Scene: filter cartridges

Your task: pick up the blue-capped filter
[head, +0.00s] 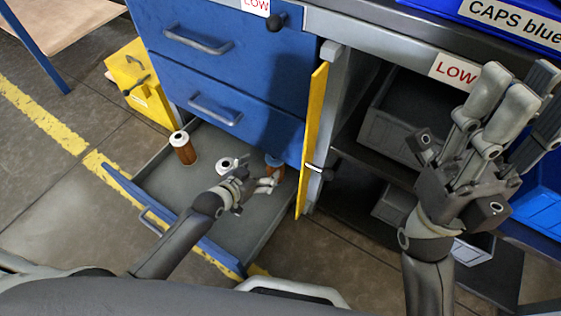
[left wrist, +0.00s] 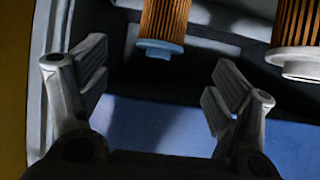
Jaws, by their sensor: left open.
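The blue-capped filter (head: 275,163) has a brown pleated body and stands in the open bottom drawer (head: 222,217), near its right side, partly hidden beside my left gripper. My left gripper (head: 268,186) is open and empty, close to it. In the left wrist view the blue-capped filter (left wrist: 163,27) lies beyond the gap between the two fingertips, its cap toward the lower end, not touched. My right gripper (head: 516,95) is raised at the right, fingers apart, holding nothing I can see.
A white-capped filter (head: 183,149) stands at the drawer's left, and another (head: 227,164) sits between it and the blue-capped one. A yellow door panel (head: 312,142) stands open right of the drawer. Grey bins (head: 393,130) sit on shelves at right.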

